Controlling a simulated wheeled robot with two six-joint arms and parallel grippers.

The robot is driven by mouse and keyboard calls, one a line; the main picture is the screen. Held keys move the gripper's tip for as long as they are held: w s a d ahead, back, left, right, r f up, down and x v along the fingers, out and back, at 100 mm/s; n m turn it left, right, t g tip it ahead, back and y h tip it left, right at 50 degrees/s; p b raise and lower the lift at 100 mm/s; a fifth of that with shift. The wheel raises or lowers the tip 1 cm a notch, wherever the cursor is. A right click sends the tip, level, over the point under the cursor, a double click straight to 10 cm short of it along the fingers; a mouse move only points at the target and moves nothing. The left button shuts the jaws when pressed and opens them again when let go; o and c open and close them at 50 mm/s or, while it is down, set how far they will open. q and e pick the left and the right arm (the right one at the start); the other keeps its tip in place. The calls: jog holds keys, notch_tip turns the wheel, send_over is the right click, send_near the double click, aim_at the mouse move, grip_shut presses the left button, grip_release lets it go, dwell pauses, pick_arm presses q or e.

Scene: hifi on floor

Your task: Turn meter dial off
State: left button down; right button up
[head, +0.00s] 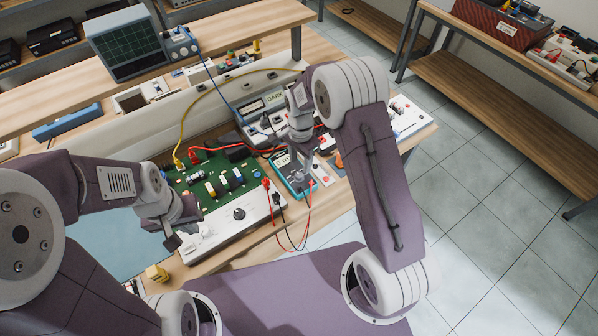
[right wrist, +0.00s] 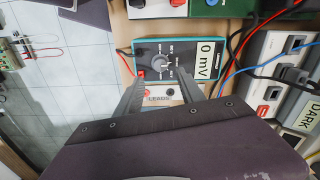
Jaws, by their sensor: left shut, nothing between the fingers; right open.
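The meter (right wrist: 147,47) is a teal-edged box with a grey face. Its round dial (right wrist: 162,62) has small markings around it, too small to read, and its display (right wrist: 207,60) shows "0 mV". In the head view the meter (head: 283,168) lies on the bench, partly hidden by my right gripper (head: 303,176). In the right wrist view my right gripper (right wrist: 162,77) is open, its fingertips on either side of the dial; I cannot tell whether they touch it. My left gripper (head: 175,238) is shut and empty, beside the white box's left end.
A white box with a black knob (head: 239,213) and a green circuit board (head: 215,180) are left of the meter. Red and black leads (head: 284,240) hang by the bench front. A "DARK" display unit (head: 262,108) stands behind. A yellow block (head: 157,273) sits near the front edge.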

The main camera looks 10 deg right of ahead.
aim_at(299, 174)
jog(key=f, duration=0.6)
jog(key=shift+a+p, duration=0.2)
jog(key=shift+p, duration=0.15)
jog(key=shift+d+f, duration=0.1)
jog(key=shift+f, duration=0.05)
jog(key=shift+c, duration=1)
grip_shut()
